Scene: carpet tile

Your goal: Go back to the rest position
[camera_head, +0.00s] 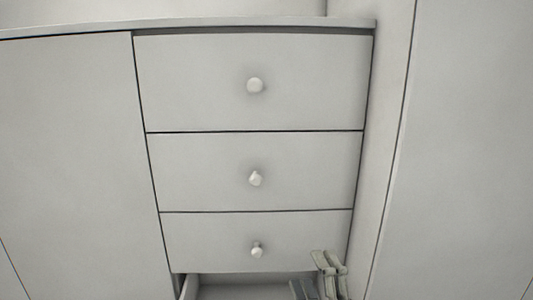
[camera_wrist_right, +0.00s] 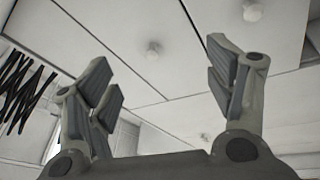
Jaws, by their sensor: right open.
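My right gripper (camera_head: 330,263) is at the bottom of the head view, in front of the lower right part of the drawer cabinet. In the right wrist view my right gripper (camera_wrist_right: 160,85) is open, its fingers wide apart with nothing between them. The drawer fronts and round knobs lie beyond the fingers, and the fingers appear apart from them. My left gripper is in neither view.
The cabinet has a top drawer (camera_head: 200,85), a middle drawer (camera_head: 200,172) and a third drawer (camera_head: 200,240), all shut. Below them a bottom drawer (camera_head: 189,288) is pulled open beside my gripper. A tall panel (camera_head: 460,150) stands at the right.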

